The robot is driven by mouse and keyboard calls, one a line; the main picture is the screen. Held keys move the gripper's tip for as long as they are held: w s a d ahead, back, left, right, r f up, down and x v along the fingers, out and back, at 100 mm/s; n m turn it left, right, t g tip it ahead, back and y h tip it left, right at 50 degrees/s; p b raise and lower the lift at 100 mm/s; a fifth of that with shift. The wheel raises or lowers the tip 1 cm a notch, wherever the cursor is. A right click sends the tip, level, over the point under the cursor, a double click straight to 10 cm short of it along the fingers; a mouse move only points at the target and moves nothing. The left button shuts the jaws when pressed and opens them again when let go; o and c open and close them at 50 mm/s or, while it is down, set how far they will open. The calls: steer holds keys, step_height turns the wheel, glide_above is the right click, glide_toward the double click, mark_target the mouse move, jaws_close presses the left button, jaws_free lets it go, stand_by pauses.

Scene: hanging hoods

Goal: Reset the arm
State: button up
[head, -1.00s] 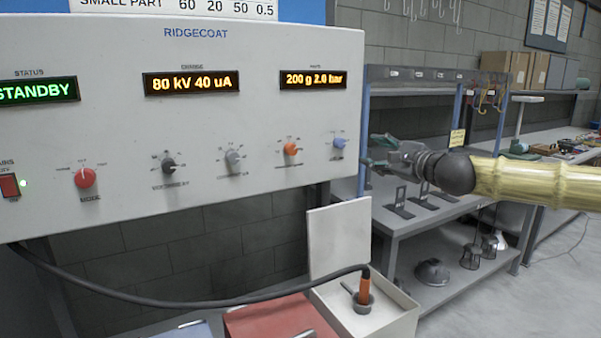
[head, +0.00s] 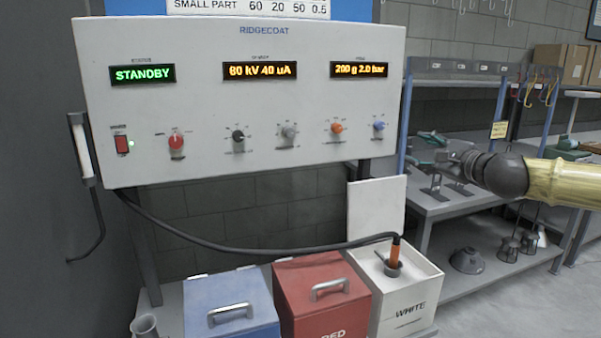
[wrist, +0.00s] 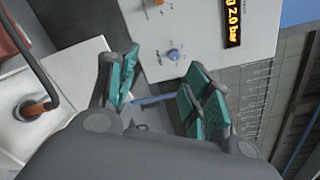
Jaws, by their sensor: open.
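My gripper (head: 428,152) is open and empty, just right of the control panel's lower right corner in the head view. My arm reaches in from the right edge in a yellow ribbed sleeve. In the wrist view the two green-padded fingers (wrist: 160,98) are spread apart with nothing between them. The grey RIDGECOAT control panel (head: 205,100) reads STANDBY, 60 or 80 kV 40 uA (the first digit is unclear), and 200 g 2.0 bar. Its blue knob (head: 378,126) is the one nearest my gripper and also shows in the wrist view (wrist: 174,54). They look apart.
Below the panel stand a blue box (head: 225,293), a red box (head: 310,270) and an open white box (head: 425,275) with an orange-ended hose in it. A grey shelf rack (head: 470,207) stands behind my gripper. Floor is clear at lower right.

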steer(key=s+a+f+n+g, duration=0.1)
steer(key=a+f+n+g, duration=0.15)
steer(key=f, duration=0.55)
steer(key=s+a+f+n+g+h+p, duration=0.1)
steer(key=a+f, duration=0.3)
steer(key=f, duration=0.5)
steer(key=s+a+f+n+g, duration=0.1)
steer(key=a+f, duration=0.2)
steer(key=f, duration=0.5)
steer(key=s+a+f+n+g, duration=0.1)
steer(key=s+f+n, duration=0.1)
steer(key=s+f, duration=0.35)
steer(key=s+a+f+n+g+h+p, duration=0.1)
steer(key=s+a+f+g, duration=0.1)
steer(key=f, duration=0.6)
steer(key=s+a+f+n+g, duration=0.1)
steer(key=s+f+n, duration=0.1)
steer(key=s+f, duration=0.35)
steer(key=s+f+n+g+h+p, duration=0.15)
steer(key=s+f+n+g, duration=0.3)
steer(key=s+f, duration=1.15)
steer(key=s+d+f+n+g+h, duration=0.1)
steer(key=s+d+f+n, duration=0.1)
steer(key=s, duration=0.8)
steer(key=s+d+f+n+g+h, duration=0.2)
steer(key=s+d+f+n, duration=0.1)
steer(key=s, duration=0.7)
steer(key=shift+d+f+n, duration=0.3)
steer(key=shift+f+n, duration=0.1)
